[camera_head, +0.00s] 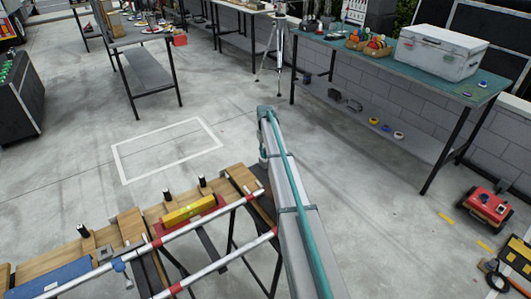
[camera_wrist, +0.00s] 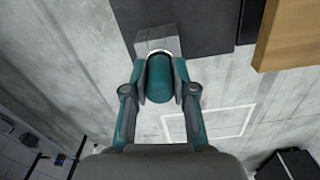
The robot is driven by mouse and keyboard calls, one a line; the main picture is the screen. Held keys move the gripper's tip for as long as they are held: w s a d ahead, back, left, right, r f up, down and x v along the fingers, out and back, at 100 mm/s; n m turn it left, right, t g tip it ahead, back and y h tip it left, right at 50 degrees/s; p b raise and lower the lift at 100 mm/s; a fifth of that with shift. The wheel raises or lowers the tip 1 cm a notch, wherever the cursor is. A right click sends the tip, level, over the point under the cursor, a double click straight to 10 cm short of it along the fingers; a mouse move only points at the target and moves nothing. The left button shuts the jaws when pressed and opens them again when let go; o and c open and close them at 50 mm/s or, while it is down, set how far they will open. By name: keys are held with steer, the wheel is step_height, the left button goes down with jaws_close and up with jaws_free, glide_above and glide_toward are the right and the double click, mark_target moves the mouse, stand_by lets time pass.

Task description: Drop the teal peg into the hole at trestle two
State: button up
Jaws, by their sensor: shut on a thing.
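In the wrist view my gripper (camera_wrist: 160,72) is shut on the teal peg (camera_wrist: 159,82), with one finger on each side of it. A pale ring shows at the peg's far end, and a grey block (camera_wrist: 157,39) lies just beyond it; I cannot tell whether they touch. In the head view my arm reaches up the middle, right of the wooden trestle tops (camera_head: 130,226). The gripper and peg cannot be made out clearly there. I cannot tell which trestle is number two, and no hole is clearly visible.
Black upright posts (camera_head: 167,195), a yellow level (camera_head: 188,209) and red-and-white rails (camera_head: 195,276) crowd the trestles. A teal-topped bench (camera_head: 385,70) with a white cooler (camera_head: 441,51) stands at the upper right. The floor around a white outlined rectangle (camera_head: 168,150) is clear.

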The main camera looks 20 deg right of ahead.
steer(key=shift+r+p, duration=0.5)
steer(key=shift+r, duration=0.8)
stand_by(0.5)
steer(key=shift+r+p, duration=1.05)
steer(key=shift+r, duration=1.45)
step_height(320, 180, up, 8)
steer(key=p, duration=0.3)
steer(key=shift+f, duration=0.25)
